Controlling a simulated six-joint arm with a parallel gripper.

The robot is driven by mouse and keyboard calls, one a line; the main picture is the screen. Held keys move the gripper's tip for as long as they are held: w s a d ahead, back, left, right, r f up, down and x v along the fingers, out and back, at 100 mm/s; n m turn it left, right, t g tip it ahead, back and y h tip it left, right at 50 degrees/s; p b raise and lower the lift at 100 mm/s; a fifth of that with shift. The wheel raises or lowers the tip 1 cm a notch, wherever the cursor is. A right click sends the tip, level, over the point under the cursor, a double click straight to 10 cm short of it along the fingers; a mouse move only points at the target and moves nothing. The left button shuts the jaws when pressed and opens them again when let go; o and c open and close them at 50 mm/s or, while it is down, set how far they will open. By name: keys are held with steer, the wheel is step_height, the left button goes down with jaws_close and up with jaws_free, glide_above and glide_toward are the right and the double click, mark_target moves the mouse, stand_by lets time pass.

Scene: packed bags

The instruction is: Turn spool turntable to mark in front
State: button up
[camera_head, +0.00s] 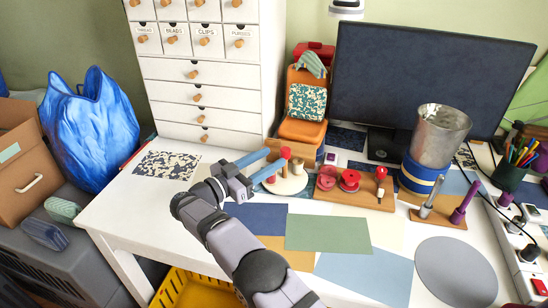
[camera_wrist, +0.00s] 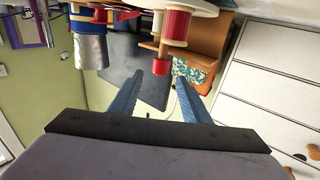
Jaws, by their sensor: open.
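The spool turntable is a white round disc (camera_head: 287,187) near the middle of the desk, carrying small spools and a wooden peg with a red top (camera_head: 285,153). My gripper (camera_head: 277,158) reaches in from the left with its blue fingers open beside the red top. In the upside-down wrist view, the disc (camera_wrist: 205,6) is at the top edge with a red spool (camera_wrist: 175,25). The red peg top (camera_wrist: 160,67) lies between my open fingertips (camera_wrist: 157,72), apparently without being gripped. I cannot make out a mark on the turntable.
Right of the turntable, a wooden board (camera_head: 378,202) holds red spools. A metal cup stands in a blue tape roll (camera_head: 420,176). Flat mats (camera_head: 328,233) cover the front desk.

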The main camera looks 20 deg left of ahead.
steer(key=w+d+r+t+p, duration=0.1)
steer(key=w+r, duration=0.1)
steer(key=w+d+r+n+t+p, duration=0.1)
steer(key=w+d+r+t, duration=0.1)
steer(key=r, duration=0.1)
steer(key=w+d+r+t+p, duration=0.1)
steer(key=w+r+p, duration=0.1)
steer(key=r, duration=0.1)
steer(key=shift+d+n+t, duration=0.25)
steer(key=shift+n+t, duration=0.15)
step_height(320, 180, up, 3)
steer(key=w+d+n+t+y+p, duration=0.1)
steer(key=w+n+t+y+p, duration=0.2)
steer(key=n+y, duration=0.15)
steer(key=n+g+y+p, duration=0.8)
steer(key=n+g+y, duration=0.15)
steer(key=y, duration=0.85)
glide_toward(288, 155)
steer(key=x, duration=0.4)
steer(key=shift+w, duration=0.1)
steer(key=shift+p+x, duration=0.75)
steer(key=shift+x, duration=2.95)
steer(key=shift+c, duration=0.6)
jaws_close()
